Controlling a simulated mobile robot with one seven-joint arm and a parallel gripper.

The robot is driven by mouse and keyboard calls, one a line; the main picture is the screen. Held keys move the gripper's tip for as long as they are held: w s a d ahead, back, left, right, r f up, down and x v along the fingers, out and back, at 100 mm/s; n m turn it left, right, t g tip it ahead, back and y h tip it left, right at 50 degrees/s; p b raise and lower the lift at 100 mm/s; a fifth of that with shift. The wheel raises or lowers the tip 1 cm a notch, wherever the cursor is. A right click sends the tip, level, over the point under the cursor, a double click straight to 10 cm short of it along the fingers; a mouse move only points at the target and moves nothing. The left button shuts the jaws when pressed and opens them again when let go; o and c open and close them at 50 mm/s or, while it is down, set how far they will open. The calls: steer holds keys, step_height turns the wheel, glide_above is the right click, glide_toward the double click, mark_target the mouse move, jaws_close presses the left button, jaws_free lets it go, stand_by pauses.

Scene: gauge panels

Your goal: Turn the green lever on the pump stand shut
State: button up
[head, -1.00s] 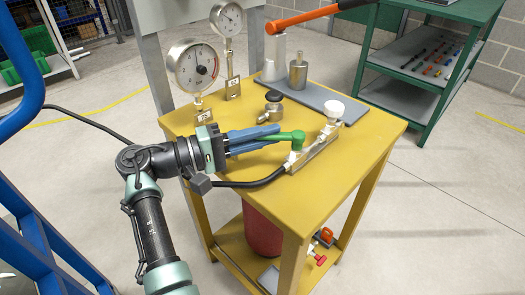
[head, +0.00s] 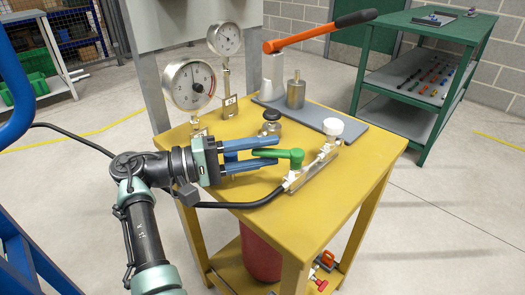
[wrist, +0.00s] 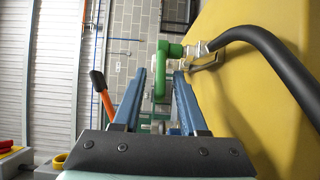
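The green lever (head: 291,154) sits on a metal valve fitting on the yellow pump stand (head: 335,208), its handle pointing left toward my arm. My gripper (head: 279,152) reaches in from the left, level with the handle, its two blue fingers parted with one on each side of it. In the wrist view the green lever (wrist: 161,82) lies between the tips of my gripper (wrist: 161,76), with a gap visible on both sides. The fitting is partly hidden behind the lever. A black hose (head: 235,203) runs to the fitting below my fingers.
Two gauges stand at the back left, a large one (head: 189,85) and a smaller one (head: 225,39). A black-knobbed fitting (head: 271,123) is just behind my fingers. An orange pump handle (head: 305,39) rises behind. A white-capped part (head: 333,127) stands right of the lever. The stand's front right is clear.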

steer(key=v, duration=1.3)
steer(key=shift+c, duration=0.2)
